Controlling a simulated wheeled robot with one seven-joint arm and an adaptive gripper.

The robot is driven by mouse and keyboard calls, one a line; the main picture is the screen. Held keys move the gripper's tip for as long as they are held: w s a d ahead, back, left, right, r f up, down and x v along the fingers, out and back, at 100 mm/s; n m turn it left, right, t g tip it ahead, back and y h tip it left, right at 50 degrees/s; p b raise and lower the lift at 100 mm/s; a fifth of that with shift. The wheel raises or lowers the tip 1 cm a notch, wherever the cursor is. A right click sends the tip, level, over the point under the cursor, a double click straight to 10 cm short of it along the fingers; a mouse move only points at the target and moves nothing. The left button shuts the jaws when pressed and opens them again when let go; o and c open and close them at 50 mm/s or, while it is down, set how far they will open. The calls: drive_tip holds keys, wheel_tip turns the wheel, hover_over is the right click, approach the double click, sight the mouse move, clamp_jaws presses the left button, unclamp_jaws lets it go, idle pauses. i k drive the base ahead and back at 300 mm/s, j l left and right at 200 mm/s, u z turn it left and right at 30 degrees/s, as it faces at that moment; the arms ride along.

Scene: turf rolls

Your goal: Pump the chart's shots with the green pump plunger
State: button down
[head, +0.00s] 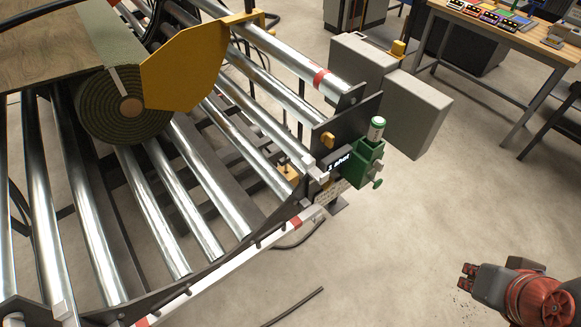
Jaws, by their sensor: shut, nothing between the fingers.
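The green pump (368,165) is fixed at the right front corner of the roller frame. I cannot tell for sure which of these is the plunger. My gripper (467,277) is at the lower right, shut and empty, over the floor and well apart from the pump.
The roller frame (205,230) fills the left, with a turf roll (125,105) and a yellow plate (190,65) on it. A grey box (405,105) stands behind the pump. A wooden bench (520,35) is at the top right. The floor between gripper and pump looks clear.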

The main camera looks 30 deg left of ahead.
sight(379, 183)
drive_tip(key=k+l+u, duration=0.2)
drive_tip(key=l+u, duration=0.2)
drive_tip(key=k+l+u, duration=0.2)
drive_tip(key=u, duration=0.15)
drive_tip(key=k+l+u, duration=0.2)
drive_tip(key=u, duration=0.2)
drive_tip(key=k, duration=0.1)
